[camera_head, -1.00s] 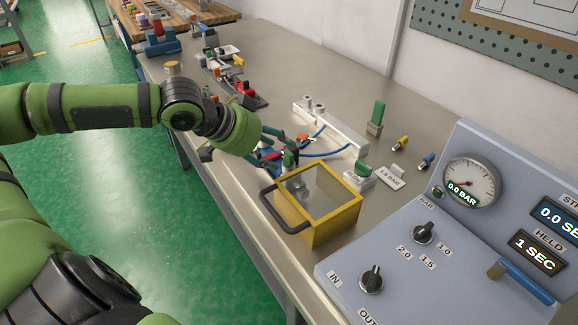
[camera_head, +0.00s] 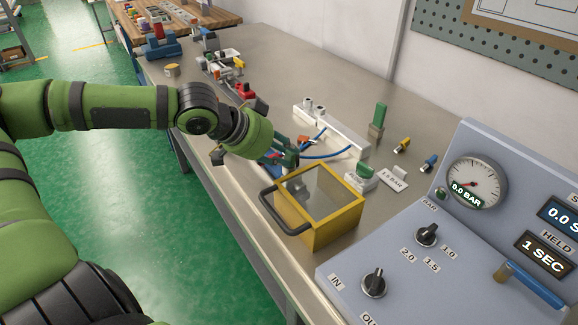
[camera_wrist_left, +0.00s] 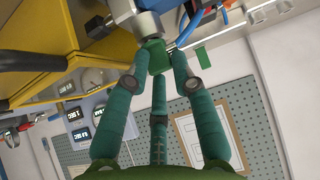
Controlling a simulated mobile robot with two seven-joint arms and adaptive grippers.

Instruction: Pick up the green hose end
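My left gripper (camera_head: 287,159) is low over the bench, just behind the yellow-framed box. In the left wrist view its three dark green fingers (camera_wrist_left: 160,66) lean inward around a small green piece, which looks like the green hose end (camera_wrist_left: 155,56). A grey metal fitting and a blue part adjoin it. The left fingertip lies against its edge; a narrow gap seems to show on the right, so a firm hold cannot be told. In the head view the fingers hide the hose end. Blue hose (camera_head: 330,156) runs from the fingers towards the white manifold block (camera_head: 340,133). My right gripper is out of view.
The yellow-framed clear box (camera_head: 318,240) with a black handle stands close in front of the gripper. The blue-grey control panel (camera_head: 430,285) is at the right. Bare bench lies beyond the manifold.

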